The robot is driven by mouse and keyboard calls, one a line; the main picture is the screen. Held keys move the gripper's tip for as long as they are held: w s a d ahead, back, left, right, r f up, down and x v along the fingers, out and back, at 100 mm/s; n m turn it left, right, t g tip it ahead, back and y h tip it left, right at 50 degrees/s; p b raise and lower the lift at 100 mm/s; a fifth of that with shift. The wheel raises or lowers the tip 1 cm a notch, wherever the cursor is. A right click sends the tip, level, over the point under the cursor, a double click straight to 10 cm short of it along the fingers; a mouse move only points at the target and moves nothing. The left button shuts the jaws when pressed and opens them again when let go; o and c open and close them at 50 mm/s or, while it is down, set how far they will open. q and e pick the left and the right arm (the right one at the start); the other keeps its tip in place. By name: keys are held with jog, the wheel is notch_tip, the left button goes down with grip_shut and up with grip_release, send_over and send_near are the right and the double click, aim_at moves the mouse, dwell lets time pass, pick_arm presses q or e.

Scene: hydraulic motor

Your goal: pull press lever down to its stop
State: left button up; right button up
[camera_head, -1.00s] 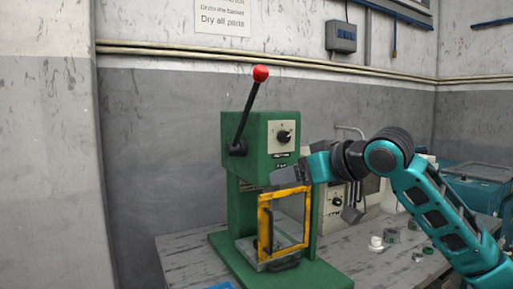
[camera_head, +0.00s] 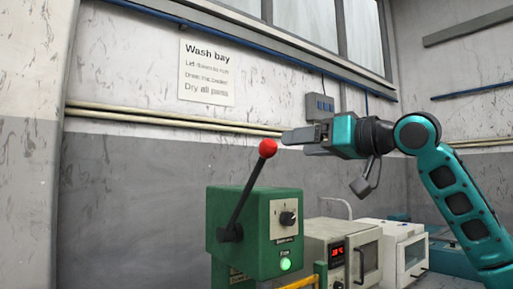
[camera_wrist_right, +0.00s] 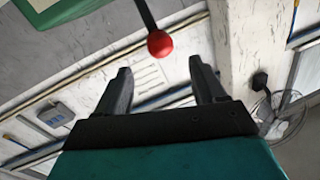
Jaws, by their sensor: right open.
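The press lever (camera_head: 246,199) is a black rod with a red ball knob (camera_head: 268,148). It rises from a pivot on the left side of the green press head (camera_head: 256,229) and leans up to the right. My right gripper (camera_head: 285,137) is level with the knob, just above and right of it. In the right wrist view the gripper (camera_wrist_right: 158,75) is open and empty. There the red knob (camera_wrist_right: 159,43) shows beyond the fingertips, roughly between them; I cannot tell the exact gap. My left gripper is not in view.
A green lamp (camera_head: 285,264) glows on the press front below a dial (camera_head: 288,218). The yellow guard frame (camera_head: 298,283) shows only at the bottom edge. Cream-coloured boxes (camera_head: 341,250) stand right of the press. The wall behind has pipes and a sign (camera_head: 207,72).

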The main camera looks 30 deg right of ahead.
aim_at(262, 148)
jog(key=p+x, duration=0.2)
jog(key=x, duration=0.7)
jog(key=shift+w+a, duration=0.15)
jog(key=shift+w, duration=0.25)
jog(key=shift+w+a, duration=0.15)
jog(key=shift+w, duration=0.55)
jog(key=shift+f, duration=0.1)
jog(key=shift+c, duration=0.2)
grip_shut()
